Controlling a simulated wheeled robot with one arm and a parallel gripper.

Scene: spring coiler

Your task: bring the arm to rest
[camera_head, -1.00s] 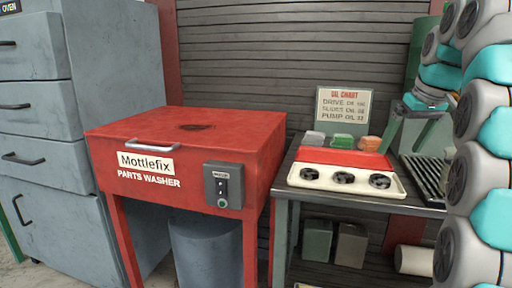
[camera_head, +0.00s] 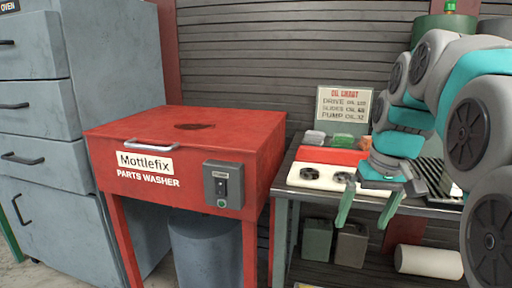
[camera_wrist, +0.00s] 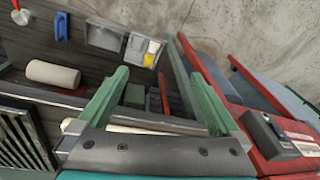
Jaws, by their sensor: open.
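My gripper (camera_head: 366,208) hangs at the end of my grey and teal arm on the right of the head view. Its two green fingers point down, spread apart with nothing between them. It is in front of the side table's near edge and hides part of the white tray (camera_head: 284,174) there. In the wrist view my gripper (camera_wrist: 163,98) also shows open and empty, with a table edge and lower shelf beyond the fingers.
A red parts washer (camera_head: 188,140) stands at the centre-left, beside grey oven drawers (camera_head: 35,105). The side table holds an oil chart sign (camera_head: 344,106) and small coloured blocks. A pale roll (camera_head: 428,261) and two containers (camera_head: 350,246) sit below. Space before the washer is clear.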

